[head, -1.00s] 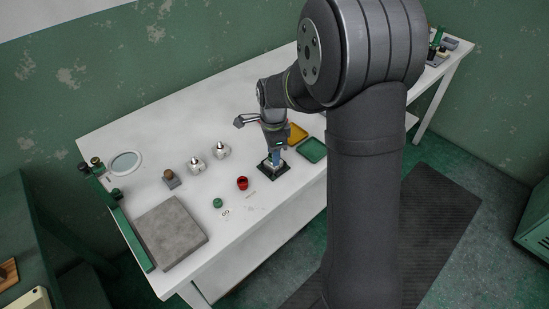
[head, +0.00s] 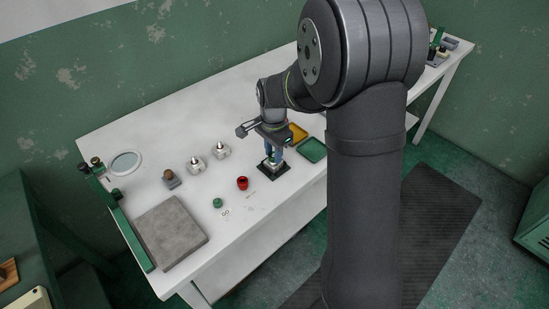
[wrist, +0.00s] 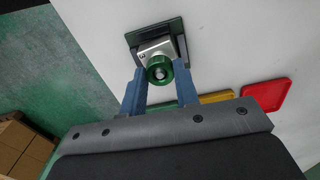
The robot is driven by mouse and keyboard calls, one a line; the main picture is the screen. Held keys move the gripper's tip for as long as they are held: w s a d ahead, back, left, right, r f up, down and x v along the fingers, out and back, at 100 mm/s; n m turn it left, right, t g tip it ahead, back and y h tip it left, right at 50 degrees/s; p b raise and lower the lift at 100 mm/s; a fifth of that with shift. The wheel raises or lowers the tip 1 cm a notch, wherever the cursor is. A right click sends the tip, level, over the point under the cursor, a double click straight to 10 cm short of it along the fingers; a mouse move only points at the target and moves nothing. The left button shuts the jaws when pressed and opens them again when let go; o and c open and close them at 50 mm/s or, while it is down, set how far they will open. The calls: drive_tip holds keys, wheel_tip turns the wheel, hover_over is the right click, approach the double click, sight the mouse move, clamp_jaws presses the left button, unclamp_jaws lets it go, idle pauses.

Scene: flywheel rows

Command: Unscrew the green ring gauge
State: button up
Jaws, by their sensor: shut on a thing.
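The green ring gauge (wrist: 158,69) sits on a silver block in a dark square base (wrist: 134,38), seen from above in the wrist view. A pale round stud end shows in its centre. My gripper (wrist: 160,72) has its two blue fingers on either side of the ring and is shut on it. In the head view my gripper (head: 273,159) points down over the dark base (head: 287,172) near the table's front edge. The ring is mostly hidden there by the fingers.
A red cup (head: 242,183) and a small green round part (head: 217,203) stand left of the base. Two pale fixtures (head: 196,165) (head: 222,150) stand behind. A yellow tray (head: 298,132) and a green tray (head: 312,150) lie right; a red tray (wrist: 266,95) shows in the wrist view.

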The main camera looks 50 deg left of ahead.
drive_tip(key=o, duration=0.7)
drive_tip(key=shift+r, duration=0.1)
drive_tip(key=shift+r, duration=1.4)
drive_tip(key=o, duration=0.5)
drive_tip(key=shift+r, duration=1.5)
